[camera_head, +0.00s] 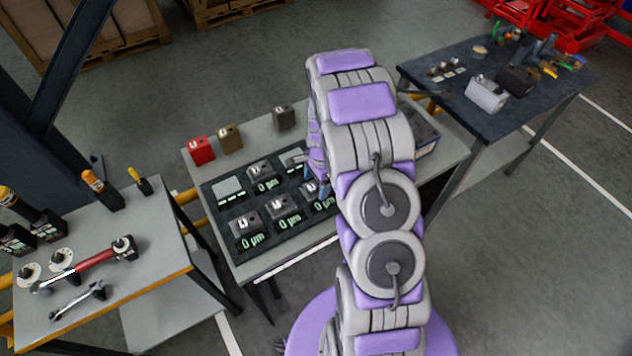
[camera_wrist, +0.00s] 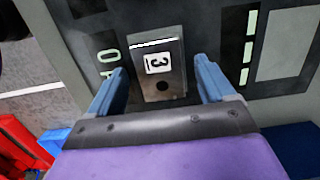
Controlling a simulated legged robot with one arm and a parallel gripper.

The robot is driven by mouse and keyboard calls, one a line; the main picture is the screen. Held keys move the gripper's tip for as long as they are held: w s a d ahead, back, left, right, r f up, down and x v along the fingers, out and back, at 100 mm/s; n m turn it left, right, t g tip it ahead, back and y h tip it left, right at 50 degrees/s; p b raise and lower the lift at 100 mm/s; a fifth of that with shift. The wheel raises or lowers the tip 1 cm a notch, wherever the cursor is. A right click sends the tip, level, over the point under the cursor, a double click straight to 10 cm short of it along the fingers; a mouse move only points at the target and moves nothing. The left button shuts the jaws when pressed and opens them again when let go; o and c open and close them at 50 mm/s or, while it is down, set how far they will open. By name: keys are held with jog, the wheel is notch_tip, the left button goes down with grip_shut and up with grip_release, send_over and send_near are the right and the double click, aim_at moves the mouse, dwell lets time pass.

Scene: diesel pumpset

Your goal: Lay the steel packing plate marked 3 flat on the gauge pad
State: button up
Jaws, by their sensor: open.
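The steel packing plate marked 3 (camera_wrist: 145,88) lies in its place on the dark gauge board (camera_wrist: 210,35), with a round dark hole near one end. My gripper (camera_wrist: 160,68) is open, its blue fingers on either side of this plate with visible gaps. A lit zero readout (camera_wrist: 110,60) is on one side of the plate. A bare light grey pad (camera_wrist: 287,45) with lit dashes lies to its right. The head view shows a bare grey pad (camera_head: 227,187) with dashes at the board's left; I cannot tell whether it is the same pad. My arm hides most of the gripper there.
Several numbered blocks, among them one (camera_head: 244,226) at the front, sit on the board. Red (camera_head: 202,150) and brown (camera_head: 230,138) blocks stand behind it. A tool table (camera_head: 150,245) is at left and a dark bench (camera_head: 530,90) at right.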

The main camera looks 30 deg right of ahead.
notch_tip(320, 180, up, 17)
jog(key=d+p, duration=0.2)
jog(key=shift+w+d, duration=0.1)
dwell(0.3)
notch_tip(320, 180, up, 6)
jog(key=p, duration=0.4)
dwell(0.6)
